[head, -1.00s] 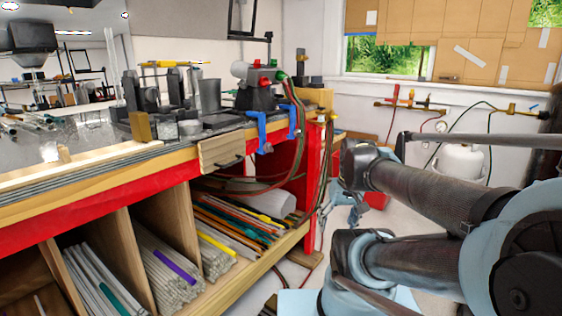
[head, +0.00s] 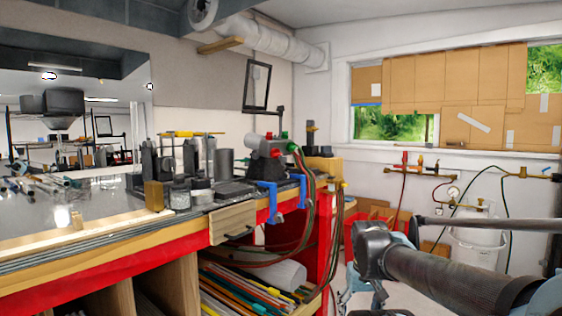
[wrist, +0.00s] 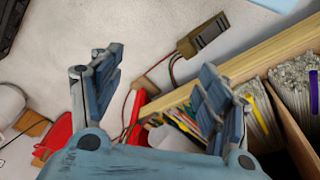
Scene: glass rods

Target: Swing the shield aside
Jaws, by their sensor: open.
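The shield (head: 257,85) appears to be a dark-framed, see-through rectangular panel. In the head view it stands upright above the back of the workbench, near a post behind the torch (head: 271,152) with red and green knobs. My gripper (wrist: 160,72) is open and empty in the wrist view, its two blue-grey fingers spread apart. It points down toward the floor and the lower shelf, well away from the shield. In the head view my arm reaches in from the lower right, and the gripper is only partly visible low down. The shield is not in the wrist view.
The workbench (head: 110,247) carries jars, tools and a wooden block. Blue clamps (head: 268,200) and hoses hang at its right end. Rods fill the lower shelf. A white gas tank (head: 478,245) stands by the right wall. Bare floor shows between bench and tank.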

